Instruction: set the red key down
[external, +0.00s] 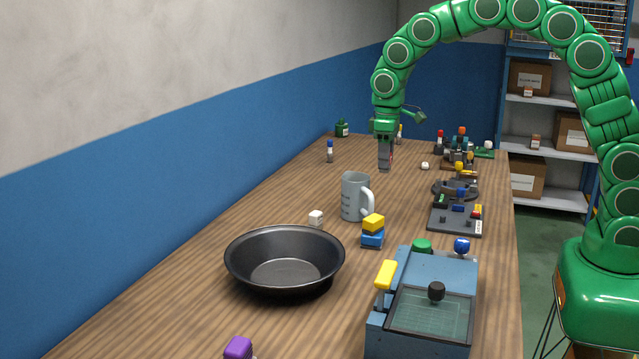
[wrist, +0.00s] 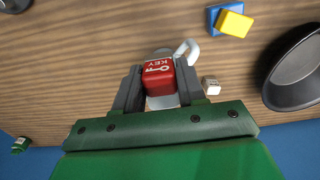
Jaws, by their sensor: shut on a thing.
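The red key (wrist: 158,79) is a red block with a white key symbol and the letters KEY on it. In the wrist view it sits between the two grey fingers of my gripper (wrist: 159,88), which is shut on it. In the external view my gripper (external: 386,160) points down over the wooden table (external: 190,290), beyond the grey mug. The gap between the key and the table is hard to judge.
A grey mug (external: 353,197) stands nearer the camera than my gripper. Stacked yellow and blue blocks (external: 373,231), a white cube (external: 316,217) and a black pan (external: 285,258) are closer still. Devices line the right side. Bare table lies left of my gripper.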

